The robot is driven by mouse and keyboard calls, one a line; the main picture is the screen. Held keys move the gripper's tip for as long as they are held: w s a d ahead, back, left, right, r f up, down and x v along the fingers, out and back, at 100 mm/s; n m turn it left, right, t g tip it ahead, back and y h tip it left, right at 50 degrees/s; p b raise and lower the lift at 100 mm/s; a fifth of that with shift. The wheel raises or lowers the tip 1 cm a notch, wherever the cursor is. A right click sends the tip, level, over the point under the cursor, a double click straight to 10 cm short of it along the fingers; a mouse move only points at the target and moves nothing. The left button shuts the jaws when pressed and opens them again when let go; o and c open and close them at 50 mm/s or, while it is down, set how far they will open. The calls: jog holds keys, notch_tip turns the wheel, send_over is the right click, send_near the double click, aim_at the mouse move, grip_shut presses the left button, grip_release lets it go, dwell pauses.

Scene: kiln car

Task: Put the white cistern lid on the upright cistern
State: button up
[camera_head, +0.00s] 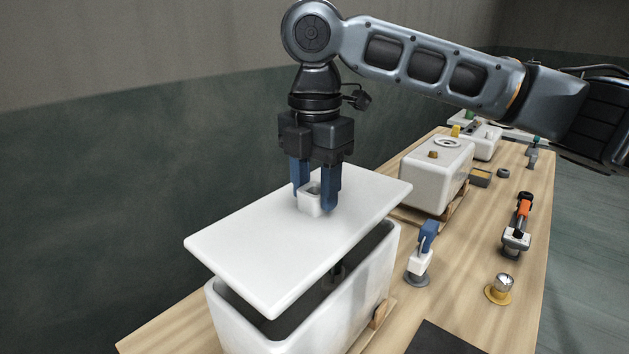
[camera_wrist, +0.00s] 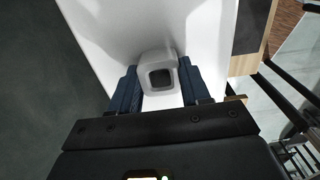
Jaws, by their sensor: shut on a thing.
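The white cistern lid (camera_head: 285,243) is a flat rectangular slab with a small hollow square knob (camera_head: 311,203) on top. My gripper (camera_head: 316,195) points down, its blue fingers shut on that knob. The lid hangs above the upright cistern (camera_head: 277,327), an open white box with a dark inside. The lid looks offset from the cistern's rim, toward the left and back, and a gap shows between them. In the wrist view, the knob (camera_wrist: 158,74) sits between the two fingers, with the lid (camera_wrist: 120,30) behind it. The lid hides much of the cistern's opening.
On the wooden table (camera_head: 470,245), a closed white cistern (camera_head: 431,177) stands behind on a wooden rack. To the right are a blue-and-white fitting (camera_head: 422,255), an orange-handled tool (camera_head: 519,222) and a brass-based knob (camera_head: 499,288). A dark mat (camera_head: 444,338) lies in front.

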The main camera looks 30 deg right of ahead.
aim_at(315, 214)
jog(key=shift+f+b, duration=0.9)
jog(key=shift+f, duration=1.3)
jog(key=shift+f, duration=0.4)
jog(key=shift+r+p, duration=0.1)
jog(key=shift+p, duration=0.45)
jog(key=shift+f+b, duration=0.35)
jog(key=shift+f, duration=0.5)
dwell(0.4)
jog(key=o, duration=1.4)
jog(key=shift+c, duration=0.2)
jog(key=shift+s+f, duration=0.1)
jog(key=shift+r, duration=0.2)
